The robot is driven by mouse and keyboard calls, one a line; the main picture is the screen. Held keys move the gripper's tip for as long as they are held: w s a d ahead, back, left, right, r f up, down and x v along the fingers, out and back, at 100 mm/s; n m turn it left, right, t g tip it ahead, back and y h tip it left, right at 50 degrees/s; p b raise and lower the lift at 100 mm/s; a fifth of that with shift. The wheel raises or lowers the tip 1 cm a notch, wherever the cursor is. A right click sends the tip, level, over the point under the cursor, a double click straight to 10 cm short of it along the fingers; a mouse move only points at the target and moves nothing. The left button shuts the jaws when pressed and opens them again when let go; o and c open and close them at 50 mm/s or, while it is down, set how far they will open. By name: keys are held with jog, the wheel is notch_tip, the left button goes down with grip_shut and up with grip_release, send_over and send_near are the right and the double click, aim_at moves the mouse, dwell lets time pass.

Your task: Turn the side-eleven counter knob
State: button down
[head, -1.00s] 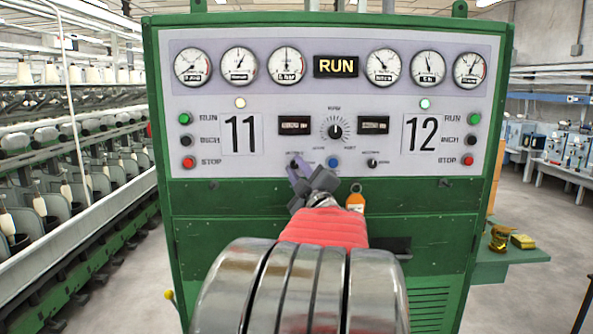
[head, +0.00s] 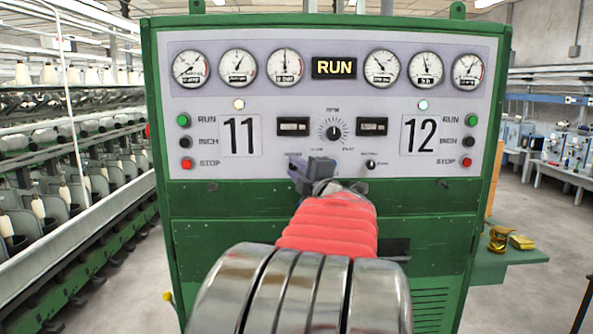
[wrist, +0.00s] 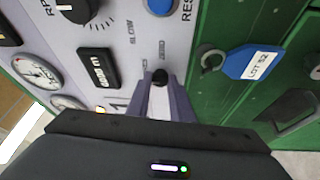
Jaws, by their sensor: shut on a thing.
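The side-eleven counter knob (wrist: 160,77) is a small black knob on the pale panel, between my fingertips in the wrist view. My gripper (wrist: 160,86) is shut on it, with one purple-grey finger on each side. In the head view my gripper (head: 300,172) is at the panel's lower edge, below the side-eleven counter window (head: 293,126), and hides the knob. This window also shows in the wrist view (wrist: 97,66). The knob's pointer angle cannot be read.
A blue reset button (wrist: 161,5) and a hanging blue lot tag (wrist: 250,62) are near my gripper. The RPM dial (head: 333,130) is above it, and a similar small knob (head: 370,164) is to the right. A green cabinet (head: 225,235) surrounds the panel.

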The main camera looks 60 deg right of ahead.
jog(key=shift+w+a+f, duration=0.1)
jog(key=c, duration=1.6)
grip_release()
jog(key=v, duration=1.3)
jog(key=shift+s+a+f, duration=0.1)
jog(key=shift+s+a, duration=0.1)
jog(key=shift+s, duration=0.15)
